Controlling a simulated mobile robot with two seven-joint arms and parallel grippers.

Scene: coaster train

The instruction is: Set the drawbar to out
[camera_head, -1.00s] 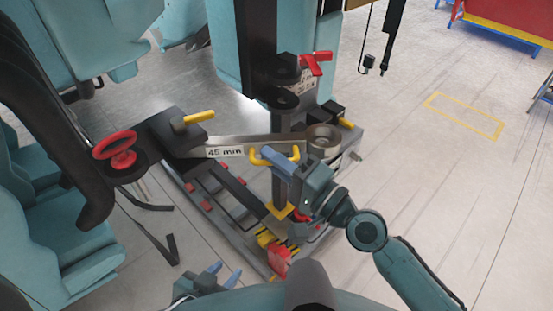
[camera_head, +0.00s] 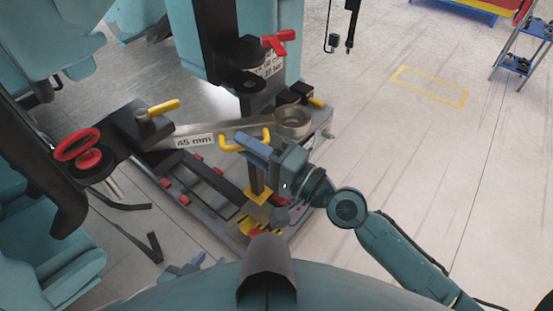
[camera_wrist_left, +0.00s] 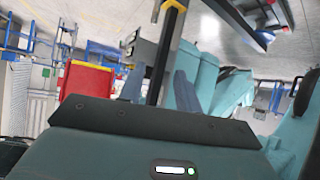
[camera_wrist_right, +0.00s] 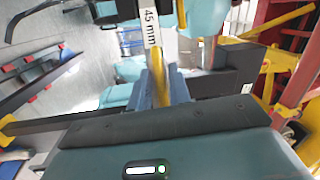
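The drawbar (camera_head: 228,130) is a grey metal bar with a "45 mm" label and a ring (camera_head: 292,120) at its right end. It reaches right from the dark housing on the left and passes a dark upright post. A yellow loop handle (camera_head: 224,147) sits at the bar's near side. My right gripper (camera_head: 252,146) is at this handle; in the right wrist view a yellow bar (camera_wrist_right: 158,92) lies between its close-set fingers (camera_wrist_right: 163,88). My left gripper (camera_head: 190,265) is low in the head view, empty, its fingers (camera_wrist_left: 159,88) apart, away from the drawbar.
A yellow lever (camera_head: 163,107) is on the housing, with a red handwheel (camera_head: 78,146) to its left. A red handle (camera_head: 280,42) is on the column above. Teal seats (camera_head: 45,240) stand on the left. Floor at the right is clear (camera_head: 430,150).

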